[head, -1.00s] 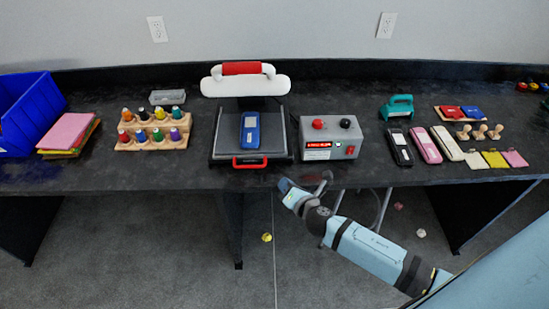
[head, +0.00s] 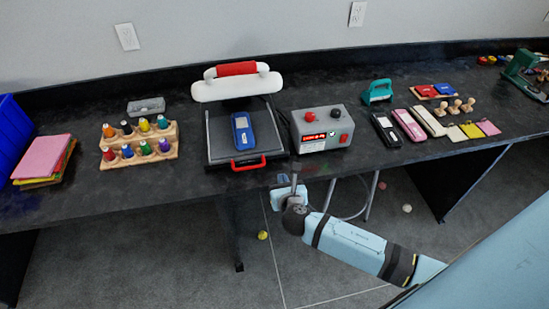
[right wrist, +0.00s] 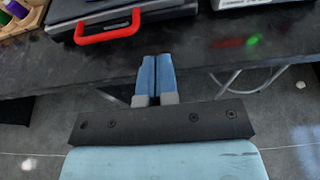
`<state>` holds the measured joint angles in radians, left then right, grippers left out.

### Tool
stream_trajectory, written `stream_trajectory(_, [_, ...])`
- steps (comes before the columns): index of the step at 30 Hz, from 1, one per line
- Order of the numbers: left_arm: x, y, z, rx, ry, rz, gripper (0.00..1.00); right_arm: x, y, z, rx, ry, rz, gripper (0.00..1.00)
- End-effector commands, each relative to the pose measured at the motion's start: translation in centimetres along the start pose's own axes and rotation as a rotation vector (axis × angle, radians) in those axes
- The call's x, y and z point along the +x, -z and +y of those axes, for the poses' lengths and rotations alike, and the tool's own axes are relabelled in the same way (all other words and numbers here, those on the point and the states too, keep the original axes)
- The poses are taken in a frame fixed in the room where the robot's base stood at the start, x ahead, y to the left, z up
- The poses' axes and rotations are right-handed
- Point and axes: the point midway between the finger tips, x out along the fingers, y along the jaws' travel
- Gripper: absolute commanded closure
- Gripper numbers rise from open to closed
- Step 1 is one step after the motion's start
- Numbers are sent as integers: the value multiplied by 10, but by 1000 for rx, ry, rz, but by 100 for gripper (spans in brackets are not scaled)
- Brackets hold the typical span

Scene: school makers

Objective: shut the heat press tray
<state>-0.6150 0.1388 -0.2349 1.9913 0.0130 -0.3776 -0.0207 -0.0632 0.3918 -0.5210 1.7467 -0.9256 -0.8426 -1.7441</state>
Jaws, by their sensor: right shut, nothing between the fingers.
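The heat press (head: 237,82) stands on the dark bench, its white upper plate with a red handle raised at the back. Its grey tray (head: 219,143) sticks out toward the front, with a blue phone case (head: 242,131) lying on it. The tray's red front handle (head: 248,163) is at the bench's front edge; it also shows at the top left of the right wrist view (right wrist: 108,27). My right gripper (head: 293,178) is shut and empty, in front of the bench edge, right of and apart from the handle. My left gripper is not in view.
A grey control box (head: 321,129) stands right of the press. A wooden rack of coloured bottles (head: 138,148) is to its left. Phone cases (head: 408,125), stamps and pads lie further right. The floor in front of the bench is mostly open.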

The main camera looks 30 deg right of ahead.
Motion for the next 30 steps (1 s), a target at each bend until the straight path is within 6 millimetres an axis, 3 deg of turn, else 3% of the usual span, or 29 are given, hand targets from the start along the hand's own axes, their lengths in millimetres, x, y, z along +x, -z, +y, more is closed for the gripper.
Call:
stream_trajectory(9, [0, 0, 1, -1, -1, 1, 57, 70, -1, 0, 2, 1, -2, 100])
stream_trajectory(15, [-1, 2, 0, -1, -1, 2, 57, 99, -9, 0, 2, -1, -1, 100])
stream_trajectory(21, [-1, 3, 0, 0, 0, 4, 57, 111, -12, 0, 2, -1, 0, 100])
stream_trajectory(30, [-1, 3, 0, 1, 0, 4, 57, 111, -12, 0, 2, -1, -1, 100])
